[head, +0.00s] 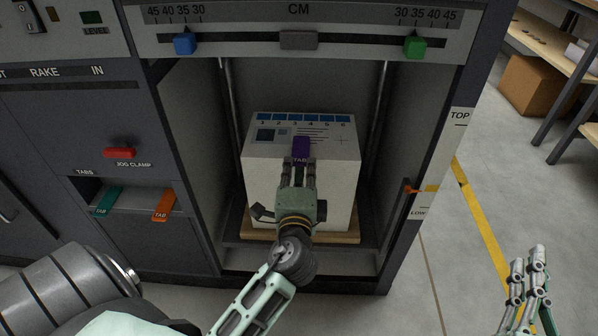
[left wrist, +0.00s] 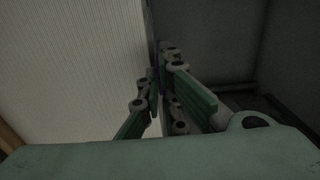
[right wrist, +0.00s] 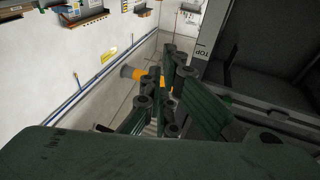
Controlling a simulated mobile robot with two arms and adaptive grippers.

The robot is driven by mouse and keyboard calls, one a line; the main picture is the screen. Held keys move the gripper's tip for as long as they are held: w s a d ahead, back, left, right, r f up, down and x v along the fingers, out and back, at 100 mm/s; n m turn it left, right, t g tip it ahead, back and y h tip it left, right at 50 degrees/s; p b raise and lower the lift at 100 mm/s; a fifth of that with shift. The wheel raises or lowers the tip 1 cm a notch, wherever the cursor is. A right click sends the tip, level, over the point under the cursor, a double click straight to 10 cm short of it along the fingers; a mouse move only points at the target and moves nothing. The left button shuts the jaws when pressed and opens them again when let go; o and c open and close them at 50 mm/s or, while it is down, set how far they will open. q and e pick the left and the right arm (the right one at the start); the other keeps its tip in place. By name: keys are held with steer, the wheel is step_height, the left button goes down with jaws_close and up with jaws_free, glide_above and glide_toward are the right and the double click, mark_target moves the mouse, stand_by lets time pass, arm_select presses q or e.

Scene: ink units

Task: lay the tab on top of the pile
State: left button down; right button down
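The pile (head: 257,190) is a tall white stack inside the open bay, with a printed top sheet numbered along a blue strip. A purple tab (head: 301,146) is at the top front edge of the pile, reaching inward over the printed sheet. My left gripper (head: 299,165) is at the pile's front face, shut on the tab's near end. In the left wrist view, a sliver of purple shows between its fingers (left wrist: 161,80). I cannot tell whether the tab touches the sheet. My right gripper (head: 528,262) is outside the bay at the lower right, empty, its fingers close together.
The pile stands on a wooden board (head: 338,237). A green tab (head: 108,201) and an orange tab (head: 164,204) sit in the tabs tray at left. A red jog clamp handle (head: 119,153) is above. An orange lever (head: 420,189) is on the right post. Blue (head: 185,43) and green (head: 415,46) sliders sit overhead.

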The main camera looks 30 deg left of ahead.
arm_select(q)
steer(key=shift+f, duration=0.3)
arm_select(e)
steer(key=shift+s+a+r+t+y, duration=0.15)
steer(key=shift+r+t, duration=0.35)
steer(key=shift+r, duration=0.35)
steer(key=shift+s+a+r+t+y, duration=0.15)
steer(key=shift+r+t, duration=0.35)
steer(key=shift+r, duration=0.3)
arm_select(q)
steer(key=shift+f, duration=0.15)
steer(key=c, duration=2)
jaws_free()
arm_select(e)
steer(key=shift+s+r+y, duration=0.15)
steer(key=shift+r+y, duration=0.15)
steer(key=shift+r, duration=0.15)
